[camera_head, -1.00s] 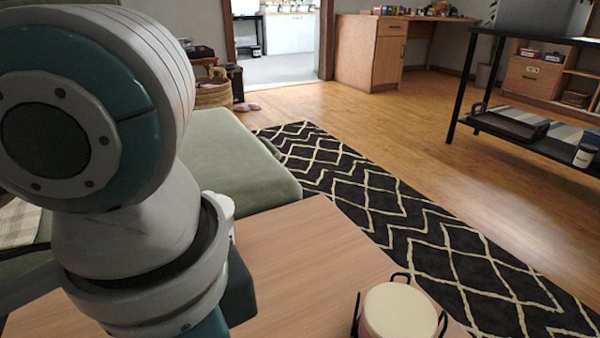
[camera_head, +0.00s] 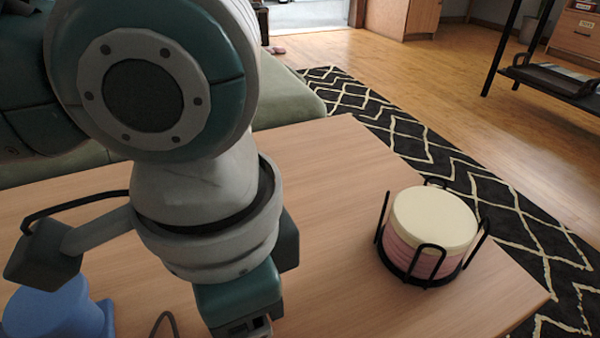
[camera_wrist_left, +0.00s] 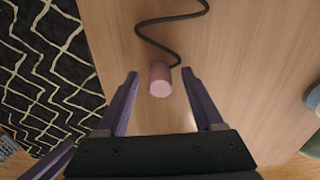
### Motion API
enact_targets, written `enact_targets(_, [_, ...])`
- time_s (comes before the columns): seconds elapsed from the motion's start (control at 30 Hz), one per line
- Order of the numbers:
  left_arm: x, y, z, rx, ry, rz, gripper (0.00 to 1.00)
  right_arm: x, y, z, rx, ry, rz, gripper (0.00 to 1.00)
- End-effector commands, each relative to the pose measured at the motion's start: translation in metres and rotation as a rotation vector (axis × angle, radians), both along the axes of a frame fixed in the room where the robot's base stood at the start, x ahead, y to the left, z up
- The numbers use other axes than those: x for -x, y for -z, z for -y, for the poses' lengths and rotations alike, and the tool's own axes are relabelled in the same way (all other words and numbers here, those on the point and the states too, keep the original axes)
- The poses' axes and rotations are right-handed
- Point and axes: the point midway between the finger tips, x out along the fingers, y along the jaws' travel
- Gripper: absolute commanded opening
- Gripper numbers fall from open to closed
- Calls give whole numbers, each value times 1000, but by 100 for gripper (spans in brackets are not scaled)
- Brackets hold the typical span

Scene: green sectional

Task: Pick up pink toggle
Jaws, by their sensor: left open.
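The pink toggle (camera_wrist_left: 160,80) is a small pink cylinder on the end of a dark cord, over the wooden table in the left wrist view. My left gripper (camera_wrist_left: 160,74) is open. Its two purple fingertips stand on either side of the toggle, with gaps between, and the toggle is not gripped. In the head view my left gripper's body (camera_head: 248,310) is at the bottom edge, its fingers are out of frame and the toggle is not visible; a piece of dark cord (camera_head: 164,322) shows beside it. My right gripper is not in view.
A black wire holder (camera_head: 415,277) with round cream and pink pieces stands at the table's right. A blue object (camera_head: 55,312) is at the bottom left. The wooden table (camera_head: 330,185) is bare between arm and holder. A black patterned rug (camera_head: 400,130) lies beyond.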

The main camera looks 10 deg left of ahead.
Motion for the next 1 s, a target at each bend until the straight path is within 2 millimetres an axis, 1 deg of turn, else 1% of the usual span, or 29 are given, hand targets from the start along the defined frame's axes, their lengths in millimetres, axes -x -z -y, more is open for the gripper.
enact_targets(0.07, [0,-1,0,0,0,0,68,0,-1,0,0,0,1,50])
enact_targets(0.67, [0,-1,0,0,0,0,1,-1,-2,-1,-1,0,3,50])
enact_targets(1.0, [0,-1,0,0,0,0,0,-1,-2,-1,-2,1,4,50])
